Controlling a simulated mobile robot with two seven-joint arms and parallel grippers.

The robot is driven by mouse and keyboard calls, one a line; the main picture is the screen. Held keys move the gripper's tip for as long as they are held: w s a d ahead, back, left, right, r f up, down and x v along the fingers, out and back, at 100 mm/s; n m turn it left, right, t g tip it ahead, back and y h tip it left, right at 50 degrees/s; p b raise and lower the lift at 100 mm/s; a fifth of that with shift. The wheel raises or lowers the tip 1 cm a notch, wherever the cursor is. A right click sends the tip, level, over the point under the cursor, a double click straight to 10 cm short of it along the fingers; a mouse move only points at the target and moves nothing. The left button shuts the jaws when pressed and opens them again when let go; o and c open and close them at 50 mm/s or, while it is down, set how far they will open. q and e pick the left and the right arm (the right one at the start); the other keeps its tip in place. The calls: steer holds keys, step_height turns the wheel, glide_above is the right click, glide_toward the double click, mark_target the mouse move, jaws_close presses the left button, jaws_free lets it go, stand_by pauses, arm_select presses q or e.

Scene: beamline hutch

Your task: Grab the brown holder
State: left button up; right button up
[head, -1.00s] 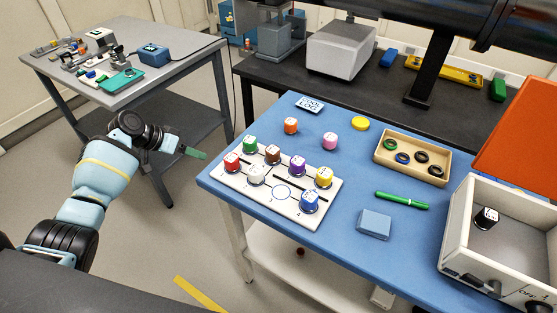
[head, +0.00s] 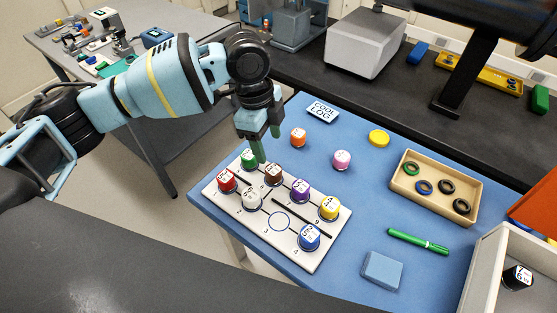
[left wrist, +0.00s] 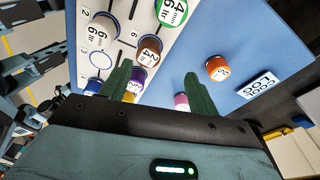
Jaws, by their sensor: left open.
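The brown holder (head: 273,174) stands upright on the white board (head: 318,262), in its back row between the green holder (head: 249,158) and the purple holder (head: 300,190). In the left wrist view the brown holder (left wrist: 149,50) shows its white label, just beyond the left fingertip. My left gripper (head: 264,148) points down above the back edge of the board, near the green and brown holders. It is open and empty; its two green fingers (left wrist: 160,85) stand apart in the left wrist view. My right gripper is not in view.
Red (head: 227,181), white (head: 252,198), yellow (head: 329,207) and blue (head: 309,238) holders crowd the board. Orange (head: 298,137) and pink (head: 341,159) ones stand loose behind it. A wooden tray of rings (head: 404,196), a green marker (head: 418,241) and a light blue block (head: 382,270) lie to the right.

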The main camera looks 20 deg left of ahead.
mark_target(273, 169)
arm_select(q)
steer(key=shift+s+d+f+m, duration=0.15)
steer(key=shift+s+f, duration=0.1)
steer(key=shift+f, duration=0.5)
steer(key=shift+s+d+f+m, duration=0.15)
steer(key=shift+s+f, duration=0.1)
steer(key=shift+f, duration=0.45)
steer(key=f, duration=0.2)
steer(key=s+d+f, duration=0.1)
steer(key=f, duration=0.1)
steer(key=shift+d+f, duration=0.1)
steer(key=shift+f, duration=0.4)
steer(key=shift+w, duration=0.1)
steer(key=c, duration=1.1)
